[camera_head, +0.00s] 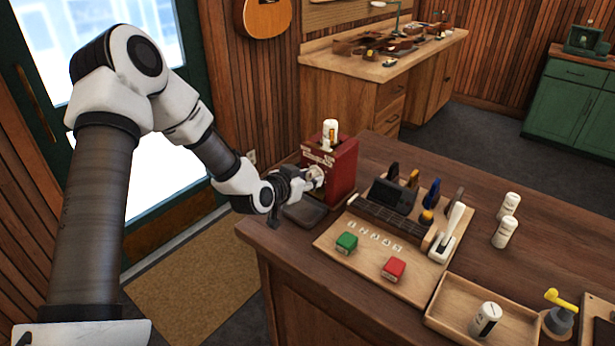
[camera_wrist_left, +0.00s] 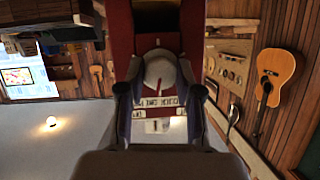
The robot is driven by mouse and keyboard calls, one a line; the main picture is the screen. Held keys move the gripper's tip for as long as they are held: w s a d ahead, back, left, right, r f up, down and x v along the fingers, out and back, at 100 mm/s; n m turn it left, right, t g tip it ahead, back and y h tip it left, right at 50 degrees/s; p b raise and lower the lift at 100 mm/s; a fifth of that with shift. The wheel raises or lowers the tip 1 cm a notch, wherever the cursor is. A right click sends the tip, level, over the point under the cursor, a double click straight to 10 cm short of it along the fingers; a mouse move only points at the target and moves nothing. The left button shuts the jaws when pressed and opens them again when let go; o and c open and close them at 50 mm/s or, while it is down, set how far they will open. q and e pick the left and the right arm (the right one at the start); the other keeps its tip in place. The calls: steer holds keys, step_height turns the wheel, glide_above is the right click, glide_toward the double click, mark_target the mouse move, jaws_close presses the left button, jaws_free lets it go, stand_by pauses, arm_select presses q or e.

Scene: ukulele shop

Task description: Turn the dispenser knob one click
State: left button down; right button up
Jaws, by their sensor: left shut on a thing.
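The red dispenser (camera_head: 338,165) stands upright on the near counter's left end, with a white bottle (camera_head: 330,133) in its top. Its pale round knob (camera_wrist_left: 160,73) shows in the left wrist view on the red front. My left gripper (camera_head: 308,180) is at the dispenser's front. In the left wrist view its two fingers (camera_wrist_left: 158,88) stand on either side of the knob, shut on it. The knob is mostly hidden by the fingers in the head view. A dark tray (camera_head: 304,212) lies below the gripper. My right gripper is not in view.
A wooden board (camera_head: 330,240) holds a green block (camera_head: 347,242), a red block (camera_head: 393,269) and several tools. White bottles (camera_head: 504,234) stand to its right. A wooden tray (camera_head: 447,311) with a bottle lies at the front. The counter's back right is clear.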

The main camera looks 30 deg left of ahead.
arm_select(q)
steer(key=m+y, duration=0.2)
steer(key=m, duration=0.1)
steer(key=shift+d+t, duration=0.1)
steer(key=shift+t, duration=0.2)
steer(key=shift+m+t+y, duration=0.3)
steer(key=shift+m+y, duration=0.4)
steer(key=shift+m, duration=0.5)
steer(key=shift+w+m, duration=0.1)
steer(key=shift+m, duration=0.4)
steer(key=shift+r+t, duration=0.1)
steer(key=shift+t, duration=0.2)
steer(key=c, duration=0.8)
jaws_free()
steer(key=shift+w, duration=0.1)
steer(key=shift+f, duration=0.2)
steer(key=v, duration=1.2)
steer(key=shift+w+d, duration=0.1)
steer(key=shift+d, duration=0.1)
